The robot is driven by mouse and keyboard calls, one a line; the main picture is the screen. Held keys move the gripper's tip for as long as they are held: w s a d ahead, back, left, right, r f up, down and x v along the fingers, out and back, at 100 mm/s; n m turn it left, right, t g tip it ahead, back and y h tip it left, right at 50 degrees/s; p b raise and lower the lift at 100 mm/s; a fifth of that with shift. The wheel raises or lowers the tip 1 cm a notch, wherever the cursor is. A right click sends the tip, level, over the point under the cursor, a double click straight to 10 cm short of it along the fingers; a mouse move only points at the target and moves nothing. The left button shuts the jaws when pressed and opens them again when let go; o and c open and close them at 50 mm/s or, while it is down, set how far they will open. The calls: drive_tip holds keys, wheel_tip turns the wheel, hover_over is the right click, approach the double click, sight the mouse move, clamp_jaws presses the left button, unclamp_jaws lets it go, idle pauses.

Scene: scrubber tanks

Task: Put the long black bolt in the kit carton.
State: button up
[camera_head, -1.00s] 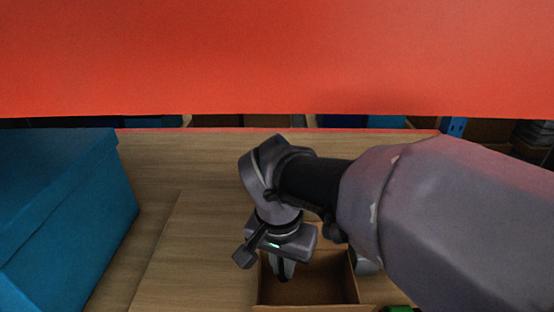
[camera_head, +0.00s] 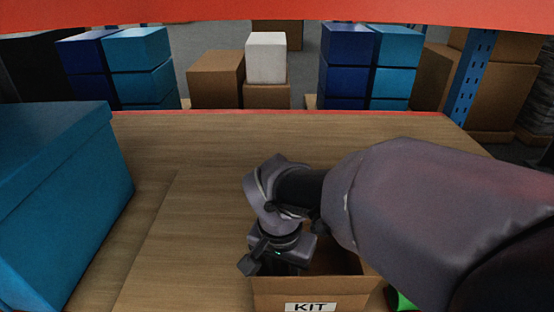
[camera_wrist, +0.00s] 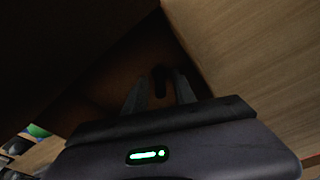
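The kit carton (camera_head: 312,292) is an open brown box with a KIT label, at the bottom middle of the head view. My gripper (camera_wrist: 160,85) points down into it; in the head view its fingers are hidden behind the carton's front wall. In the wrist view the two fingers stand apart over the dark carton inside. A dark, slim thing, seemingly the long black bolt (camera_wrist: 160,75), shows between the fingertips with small gaps on both sides. Its lower end is lost in shadow, so I cannot tell whether it touches the carton floor.
A large blue box (camera_head: 70,200) stands on the left of the wooden table (camera_head: 200,150). A green thing (camera_head: 401,300) lies right of the carton, partly behind my arm. A red beam (camera_head: 280,12) crosses the top. Stacked boxes stand beyond the table; its middle left is clear.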

wheel_tip(320, 180, up, 12)
drive_tip(key=s+p, duration=0.1)
drive_tip(key=p, duration=0.4)
drive_tip(key=shift+s+a+r+p, duration=0.15)
drive_tip(key=shift+s+a+p, duration=0.2)
drive_tip(key=shift+a+p, duration=0.05)
